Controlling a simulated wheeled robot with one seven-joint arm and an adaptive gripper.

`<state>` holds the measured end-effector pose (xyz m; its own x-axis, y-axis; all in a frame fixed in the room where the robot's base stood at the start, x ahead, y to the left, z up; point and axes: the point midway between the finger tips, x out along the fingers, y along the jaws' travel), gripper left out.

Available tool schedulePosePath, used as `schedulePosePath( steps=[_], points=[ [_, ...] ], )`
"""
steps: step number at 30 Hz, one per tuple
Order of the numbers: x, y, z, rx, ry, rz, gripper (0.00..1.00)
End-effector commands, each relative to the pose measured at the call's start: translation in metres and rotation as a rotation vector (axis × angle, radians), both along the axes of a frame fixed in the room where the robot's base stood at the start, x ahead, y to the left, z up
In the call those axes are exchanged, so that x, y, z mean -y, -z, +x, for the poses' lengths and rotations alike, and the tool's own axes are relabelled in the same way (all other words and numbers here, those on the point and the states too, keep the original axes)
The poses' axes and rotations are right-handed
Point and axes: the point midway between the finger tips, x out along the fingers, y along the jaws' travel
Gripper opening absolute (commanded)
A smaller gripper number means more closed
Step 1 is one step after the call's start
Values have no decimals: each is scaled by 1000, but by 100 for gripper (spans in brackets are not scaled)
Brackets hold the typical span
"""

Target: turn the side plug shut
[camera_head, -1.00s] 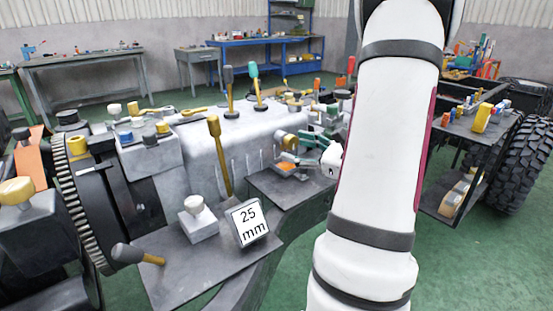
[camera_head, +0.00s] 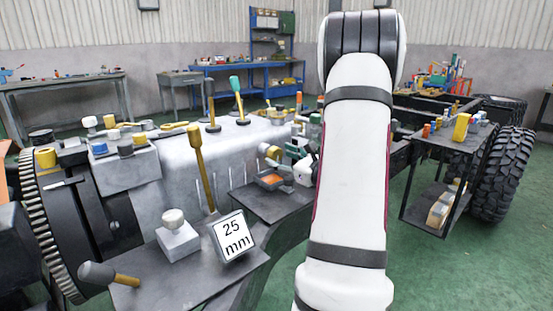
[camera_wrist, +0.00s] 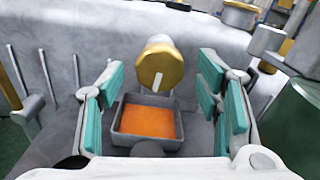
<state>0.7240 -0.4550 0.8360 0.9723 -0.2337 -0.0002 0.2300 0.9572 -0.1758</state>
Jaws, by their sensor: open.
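The side plug (camera_wrist: 158,64) is a gold, many-sided cap with a white mark on its face. It sticks out of the grey casing wall in the wrist view, and it shows small in the head view (camera_head: 269,151), left of my arm. My gripper (camera_wrist: 162,84) is open, its teal-padded fingers to the left and right of the plug with gaps on both sides. Nothing is held. In the head view my gripper (camera_head: 301,152) is beside the plug, partly hidden by my arm.
A grey tray with an orange inside (camera_wrist: 147,122) sits just below the plug. A green-grey cylinder (camera_wrist: 292,125) stands close on the right. In the head view a "25 mm" sign (camera_head: 232,236) and a gold-shafted lever (camera_head: 201,168) stand to the left. A tyre (camera_head: 503,172) is at right.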

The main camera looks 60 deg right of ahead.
Motion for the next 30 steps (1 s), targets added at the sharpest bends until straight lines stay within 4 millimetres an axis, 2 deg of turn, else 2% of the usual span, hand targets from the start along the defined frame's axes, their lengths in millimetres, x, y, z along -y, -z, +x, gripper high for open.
schedulePosePath(
  steps=[6,17,23,24,30],
  points=[
    [5,1,22,-1,-1,-1,59],
    [6,0,25,0,0,-1,59],
    [6,0,25,0,0,-1,13],
    [6,0,25,0,0,-1,10],
    [6,0,25,2,0,7,10]
  ],
)
